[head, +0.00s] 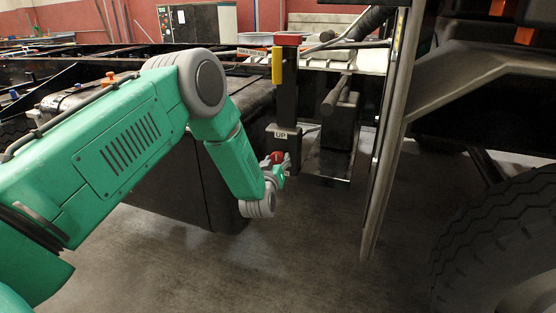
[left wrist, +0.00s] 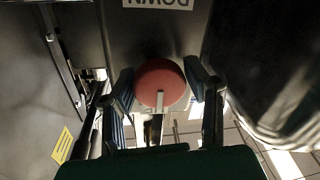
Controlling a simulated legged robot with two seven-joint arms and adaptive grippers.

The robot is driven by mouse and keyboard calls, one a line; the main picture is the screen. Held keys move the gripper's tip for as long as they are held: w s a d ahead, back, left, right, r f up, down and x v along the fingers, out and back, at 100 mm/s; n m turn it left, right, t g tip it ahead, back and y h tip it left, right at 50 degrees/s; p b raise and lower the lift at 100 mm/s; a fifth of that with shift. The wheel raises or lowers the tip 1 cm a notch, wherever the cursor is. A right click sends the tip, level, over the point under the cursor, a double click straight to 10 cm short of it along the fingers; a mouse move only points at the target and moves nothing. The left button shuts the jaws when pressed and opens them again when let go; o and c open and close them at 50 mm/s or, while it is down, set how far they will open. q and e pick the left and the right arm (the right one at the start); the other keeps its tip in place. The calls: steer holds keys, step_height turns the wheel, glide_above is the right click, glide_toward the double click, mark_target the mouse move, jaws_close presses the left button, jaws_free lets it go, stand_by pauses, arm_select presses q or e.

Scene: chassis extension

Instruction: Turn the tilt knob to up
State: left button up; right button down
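The tilt knob (left wrist: 158,80) is round and red with a white mark on its face. In the left wrist view the mark points toward the bottom of the picture, away from an upside-down "DOWN" label (left wrist: 158,3). My left gripper (left wrist: 158,72) has one finger on each side of the knob, with narrow gaps, and looks open around it. In the head view the knob (head: 277,157) shows small and red at the end of my left arm, below an "UP" label (head: 281,135) on a dark post. My right gripper is not in view.
A yellow handle (head: 277,66) and a red cap (head: 287,39) sit on the upper post. A metal pole (head: 388,150) and a large tyre (head: 505,235) stand to the right. A black box (head: 185,185) is behind my left arm. Open floor lies below.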

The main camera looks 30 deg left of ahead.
arm_select(q)
steer(key=shift+o, duration=1.1)
steer(key=shift+f, duration=0.3)
steer(key=shift+a+r, duration=0.1)
steer(key=shift+r, duration=0.05)
steer(key=v, duration=1.2)
steer(key=shift+w, duration=0.1)
